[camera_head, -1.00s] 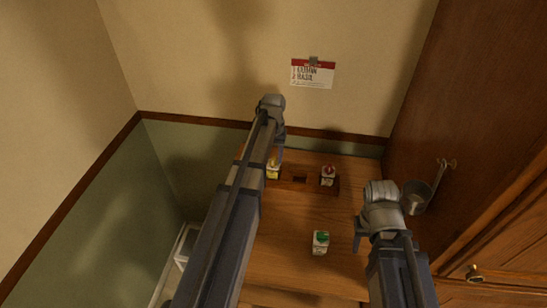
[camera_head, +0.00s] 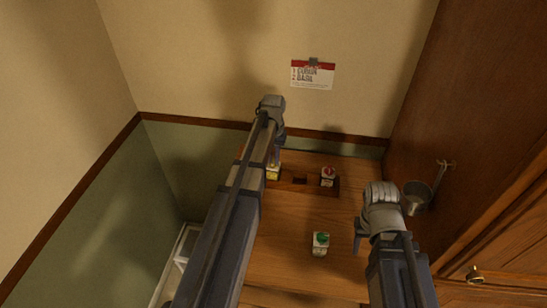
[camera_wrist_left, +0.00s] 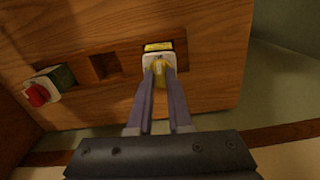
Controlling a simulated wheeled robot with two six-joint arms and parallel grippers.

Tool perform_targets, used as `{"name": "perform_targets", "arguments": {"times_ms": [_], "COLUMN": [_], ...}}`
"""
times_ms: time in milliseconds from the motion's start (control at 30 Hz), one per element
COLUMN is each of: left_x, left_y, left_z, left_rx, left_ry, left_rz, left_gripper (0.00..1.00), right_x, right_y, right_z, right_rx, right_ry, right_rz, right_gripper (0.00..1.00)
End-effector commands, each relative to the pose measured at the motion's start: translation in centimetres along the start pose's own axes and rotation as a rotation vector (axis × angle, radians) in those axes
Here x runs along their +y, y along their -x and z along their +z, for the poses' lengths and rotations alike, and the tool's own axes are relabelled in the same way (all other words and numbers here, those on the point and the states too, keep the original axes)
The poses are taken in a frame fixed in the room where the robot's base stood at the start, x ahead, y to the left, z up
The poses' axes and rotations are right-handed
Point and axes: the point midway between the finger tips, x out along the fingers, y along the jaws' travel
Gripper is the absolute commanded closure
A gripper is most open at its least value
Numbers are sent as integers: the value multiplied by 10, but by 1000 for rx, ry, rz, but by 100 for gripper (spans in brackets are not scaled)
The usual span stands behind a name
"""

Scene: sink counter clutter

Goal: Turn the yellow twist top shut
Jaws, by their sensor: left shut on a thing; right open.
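The yellow twist top (camera_wrist_left: 160,72) sits on a small white container (camera_wrist_left: 149,60) with a yellow side, standing in a slot of the wooden rack (camera_wrist_left: 215,65). My left gripper (camera_wrist_left: 159,73) is shut on the yellow top, one finger on each side. In the head view the container (camera_head: 273,174) shows just below my left gripper (camera_head: 275,157), and my arm hides part of the rack. The top's exact turn cannot be told. My right gripper (camera_head: 359,237) is open and empty over the right side of the counter.
A red-topped container (camera_head: 328,176) stands in the rack's other end, with an empty slot (camera_head: 300,180) between. A green-topped container (camera_head: 320,243) stands on the counter (camera_head: 285,230). A metal cup (camera_head: 416,198) hangs at the cabinet; a card (camera_head: 312,75) is on the wall.

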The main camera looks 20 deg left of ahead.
Motion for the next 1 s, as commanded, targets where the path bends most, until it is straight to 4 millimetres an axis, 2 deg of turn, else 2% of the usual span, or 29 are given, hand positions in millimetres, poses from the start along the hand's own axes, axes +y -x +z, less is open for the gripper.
{"name": "perform_targets", "arguments": {"times_ms": [200,233,500,767,1000], "left_x": [0,0,0,0,0], "left_y": [0,0,0,1,13], "left_z": [0,0,0,0,0], "left_rx": [0,0,0,0,0], "left_ry": [-5,-5,-4,-4,-3], "left_rz": [0,0,0,0,0], "left_gripper": [100,80,51,51,51], "right_x": [0,0,0,0,1], "right_y": [0,0,0,1,13], "right_z": [0,0,0,0,1], "right_rx": [0,0,0,0,0], "right_ry": [0,0,0,0,-2], "right_rz": [0,0,0,0,0], "right_gripper": [50,50,50,50,50]}}
